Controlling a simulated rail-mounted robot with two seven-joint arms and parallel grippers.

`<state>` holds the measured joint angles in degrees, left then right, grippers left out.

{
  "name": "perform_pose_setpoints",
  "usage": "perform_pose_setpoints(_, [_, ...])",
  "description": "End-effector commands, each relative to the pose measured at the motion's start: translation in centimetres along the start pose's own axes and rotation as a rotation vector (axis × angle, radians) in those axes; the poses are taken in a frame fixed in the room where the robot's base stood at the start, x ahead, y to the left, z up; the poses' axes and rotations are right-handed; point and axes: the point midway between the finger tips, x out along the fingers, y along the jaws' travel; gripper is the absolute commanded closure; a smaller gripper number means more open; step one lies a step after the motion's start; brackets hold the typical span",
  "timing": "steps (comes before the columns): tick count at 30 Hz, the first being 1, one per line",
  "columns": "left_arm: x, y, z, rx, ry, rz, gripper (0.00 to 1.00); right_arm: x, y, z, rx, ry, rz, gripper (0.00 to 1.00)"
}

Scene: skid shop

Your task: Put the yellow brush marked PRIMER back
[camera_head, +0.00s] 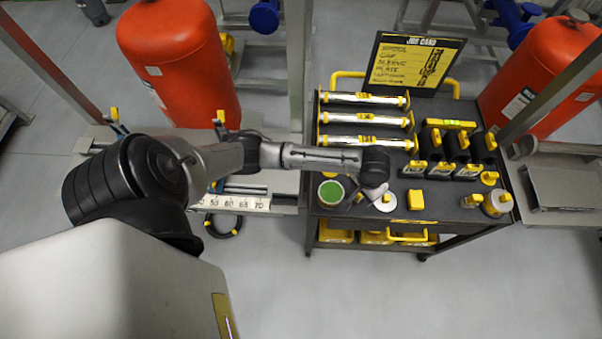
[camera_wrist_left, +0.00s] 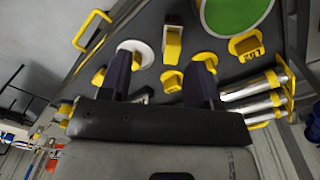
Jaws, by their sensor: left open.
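My left gripper (camera_head: 374,190) reaches over the top of the black cart (camera_head: 450,202). In the left wrist view its two dark fingers (camera_wrist_left: 162,88) are apart with nothing clearly held between them. A small yellow piece with a pale and dark red end (camera_wrist_left: 172,42) lies on the cart top beyond the fingertips. It may be the brush, but I cannot read PRIMER on it. A white disc with a yellow part (camera_wrist_left: 138,52) lies beside one fingertip, and it also shows in the head view (camera_head: 387,203). My right gripper is not in view.
A green disc (camera_head: 331,193) sits at the cart's left edge. Silver rods (camera_head: 365,120) lie behind the gripper. Black holders (camera_head: 458,148) stand to the right. A yellow block (camera_head: 415,200) is near the front edge. The job card (camera_head: 415,64) stands at the back.

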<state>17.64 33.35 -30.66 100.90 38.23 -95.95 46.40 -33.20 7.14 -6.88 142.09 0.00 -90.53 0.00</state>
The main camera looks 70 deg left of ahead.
Motion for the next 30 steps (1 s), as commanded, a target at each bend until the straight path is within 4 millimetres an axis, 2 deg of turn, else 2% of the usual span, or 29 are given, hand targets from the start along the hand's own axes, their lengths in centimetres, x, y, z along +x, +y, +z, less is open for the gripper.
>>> perform_pose_setpoints(1, [0.9, 1.3, 2.4, 0.059, 0.002, 0.029, 0.43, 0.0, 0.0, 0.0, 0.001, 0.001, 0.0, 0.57])
perform_pose_setpoints(3, [1.6, 2.8, 5.5, 0.142, 0.028, 0.067, 0.43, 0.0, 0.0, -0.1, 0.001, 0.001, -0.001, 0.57])
perform_pose_setpoints(7, [1.6, 4.3, 11.0, 0.274, 0.099, 0.123, 0.43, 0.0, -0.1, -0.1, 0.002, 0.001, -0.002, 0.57])
perform_pose_setpoints(11, [0.7, 4.1, 15.5, 0.349, 0.174, 0.134, 0.43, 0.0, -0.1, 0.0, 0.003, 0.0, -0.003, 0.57])
perform_pose_setpoints(15, [-0.8, 2.5, 19.2, 0.39, 0.234, 0.101, 0.43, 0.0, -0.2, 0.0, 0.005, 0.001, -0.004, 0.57])
perform_pose_setpoints(21, [-2.6, 0.1, 22.3, 0.416, 0.274, 0.034, 0.43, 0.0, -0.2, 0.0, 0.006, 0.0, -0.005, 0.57])
perform_pose_setpoints(30, [-3.3, -0.9, 23.4, 0.426, 0.285, -0.001, 0.43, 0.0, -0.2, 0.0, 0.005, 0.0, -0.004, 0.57])
